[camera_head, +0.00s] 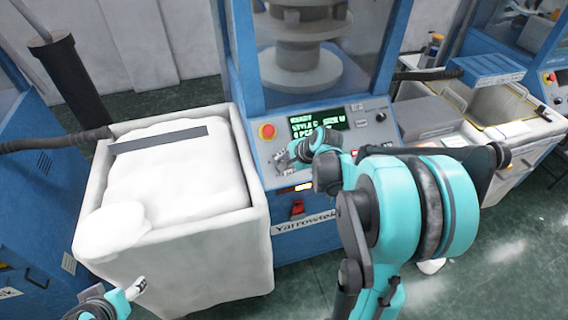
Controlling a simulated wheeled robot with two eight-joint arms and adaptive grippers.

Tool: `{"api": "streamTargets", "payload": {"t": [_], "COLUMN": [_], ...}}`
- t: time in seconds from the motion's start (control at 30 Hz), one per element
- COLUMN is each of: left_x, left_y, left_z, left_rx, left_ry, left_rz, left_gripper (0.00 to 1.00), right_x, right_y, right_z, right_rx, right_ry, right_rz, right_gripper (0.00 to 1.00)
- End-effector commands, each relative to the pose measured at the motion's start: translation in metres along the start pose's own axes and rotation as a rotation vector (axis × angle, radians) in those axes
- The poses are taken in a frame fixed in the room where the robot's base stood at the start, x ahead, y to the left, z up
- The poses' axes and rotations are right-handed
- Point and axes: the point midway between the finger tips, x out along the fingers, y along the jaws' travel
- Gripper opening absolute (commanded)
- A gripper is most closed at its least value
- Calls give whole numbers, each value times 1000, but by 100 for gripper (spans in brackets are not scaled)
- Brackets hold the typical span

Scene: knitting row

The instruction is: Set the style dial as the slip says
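The blue knitting machine's control panel (338,116) is in the middle of the head view. Its green display (318,124) seems to read READY, STYLE C, with smaller text I cannot read surely. My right gripper (283,161) is at the panel's lower left, below the red button. My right arm and wrist cover much of the panel's lower part. I cannot make out the style dial; it may be behind the gripper. Whether the fingers are open or shut on something is unclear. My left gripper (138,288) is low at the left, away from the panel. I cannot identify the slip.
A red stop button (267,132) is on the panel's left and a black knob (381,116) on its right. A large white bin (180,245) with white fabric stands left of the machine.

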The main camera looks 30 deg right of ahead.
Motion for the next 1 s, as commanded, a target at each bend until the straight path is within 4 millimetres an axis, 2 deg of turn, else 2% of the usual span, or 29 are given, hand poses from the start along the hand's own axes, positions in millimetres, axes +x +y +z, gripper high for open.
{"api": "streamTargets", "payload": {"t": [0.33,0.47,0.57,0.8,1.0], "left_x": [0,0,0,0,0], "left_y": [0,0,0,0,0], "left_z": [0,0,0,0,0], "left_rx": [0,0,0,0,0], "left_ry": [0,0,0,0,0], "left_rz": [0,0,0,0,0], "left_gripper": [66,66,66,66,66], "right_x": [-1,-10,-26,-77,-109], "right_y": [0,0,0,0,0], "right_z": [0,0,-1,0,-1], "right_rx": [0,1,1,3,1], "right_ry": [0,1,2,1,1], "right_rz": [0,0,0,-1,1], "right_gripper": [49,49,49,49,49]}}
